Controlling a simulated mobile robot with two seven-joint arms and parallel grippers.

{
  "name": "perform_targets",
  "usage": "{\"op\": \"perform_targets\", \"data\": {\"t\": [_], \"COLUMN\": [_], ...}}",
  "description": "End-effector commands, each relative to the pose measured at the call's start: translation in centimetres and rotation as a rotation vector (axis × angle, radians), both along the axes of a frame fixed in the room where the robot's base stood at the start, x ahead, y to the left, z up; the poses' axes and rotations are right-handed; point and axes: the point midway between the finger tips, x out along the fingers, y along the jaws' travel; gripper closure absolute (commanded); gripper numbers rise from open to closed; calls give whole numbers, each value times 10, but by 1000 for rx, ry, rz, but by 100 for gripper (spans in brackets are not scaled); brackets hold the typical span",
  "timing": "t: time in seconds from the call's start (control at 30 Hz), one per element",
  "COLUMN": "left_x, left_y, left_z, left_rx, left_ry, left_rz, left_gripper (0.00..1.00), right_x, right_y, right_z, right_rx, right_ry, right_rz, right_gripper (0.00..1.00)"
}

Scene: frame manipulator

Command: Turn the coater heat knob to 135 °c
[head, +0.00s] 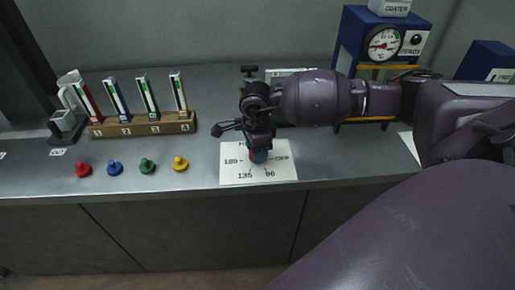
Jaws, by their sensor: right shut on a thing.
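The heat knob (259,157) is a small, dark bluish piece with a bit of red, on a white dial card (284,175) near the counter's front edge. The card carries printed marks, among them 135 and 90 along its lower part. My right gripper (258,149) points down over the card and is shut on the knob, covering most of it. Which mark the knob points to is hidden. The blue coater box (352,36) stands at the back right with a round gauge (384,43); its reading is too small to tell. My left gripper is out of view.
A wooden rack (145,126) holds several colour-striped upright pieces at the left. Red (83,170), blue (115,168), green (148,166) and yellow (180,164) knobbed pieces stand before it. Another blue box (485,60) is at far right. The counter between rack and card is mostly clear.

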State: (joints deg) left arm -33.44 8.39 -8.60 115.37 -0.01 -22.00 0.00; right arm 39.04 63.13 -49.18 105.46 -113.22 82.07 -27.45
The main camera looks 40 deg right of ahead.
Motion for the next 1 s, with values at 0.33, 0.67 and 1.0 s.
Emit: {"op": "perform_targets", "data": {"t": [0.33,0.67,1.0], "left_x": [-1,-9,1], "left_y": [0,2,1], "left_z": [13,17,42], "left_rx": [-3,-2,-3], "left_ry": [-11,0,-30], "left_rz": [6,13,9], "left_gripper": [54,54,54], "right_x": [0,0,0], "right_y": [0,0,0], "right_z": [3,3,3], "right_rx": [1,0,0], "right_ry": [-1,-2,-1], "right_rz": [-328,-641,-965], "right_gripper": [80,80,80]}}
